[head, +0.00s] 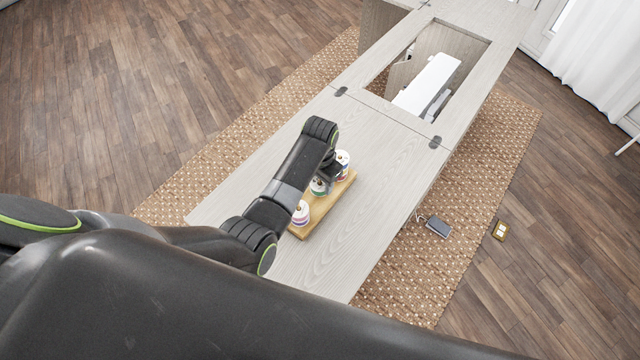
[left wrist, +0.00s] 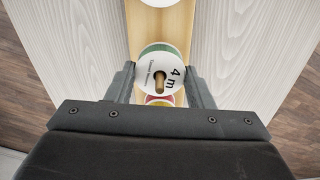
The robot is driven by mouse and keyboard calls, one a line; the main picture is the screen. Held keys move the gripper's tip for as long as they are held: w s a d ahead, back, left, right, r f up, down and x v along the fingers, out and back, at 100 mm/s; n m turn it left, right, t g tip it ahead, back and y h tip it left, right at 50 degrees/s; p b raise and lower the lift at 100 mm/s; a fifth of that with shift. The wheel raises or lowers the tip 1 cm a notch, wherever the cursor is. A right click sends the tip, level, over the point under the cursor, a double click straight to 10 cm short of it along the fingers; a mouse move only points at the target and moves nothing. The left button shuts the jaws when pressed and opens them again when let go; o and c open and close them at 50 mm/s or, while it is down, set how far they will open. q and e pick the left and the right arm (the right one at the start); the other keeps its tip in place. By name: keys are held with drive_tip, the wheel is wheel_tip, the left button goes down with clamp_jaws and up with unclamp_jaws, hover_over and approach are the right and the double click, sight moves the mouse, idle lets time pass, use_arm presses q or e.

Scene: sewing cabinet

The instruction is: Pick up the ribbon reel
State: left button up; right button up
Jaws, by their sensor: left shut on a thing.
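The wooden stand (head: 318,212) lies on the cabinet top and carries a row of ribbon reels. A white-faced reel with a green rim (head: 319,187) is in the middle of the row; in the left wrist view its face (left wrist: 160,72) reads "4 m" around a wooden peg. My left gripper (left wrist: 160,74) has one finger on each side of this green reel and is shut on it. In the head view the gripper (head: 326,178) partly hides it. It appears still over its peg. My right gripper is not in view.
A pink-and-white reel (head: 300,214) stands at the near end of the stand and a purple-and-red one (head: 343,160) at the far end. The long cabinet top (head: 385,160) is otherwise clear. Beyond is an opening with a white machine (head: 428,84). A pedal (head: 438,227) lies on the rug.

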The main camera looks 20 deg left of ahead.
use_arm(q)
wheel_tip(320, 180, up, 10)
drive_tip(key=shift+r+b, duration=0.25)
drive_tip(key=shift+b, duration=0.15)
wheel_tip(320, 180, up, 4)
drive_tip(key=shift+f+p, duration=0.1)
drive_tip(key=shift+p, duration=0.75)
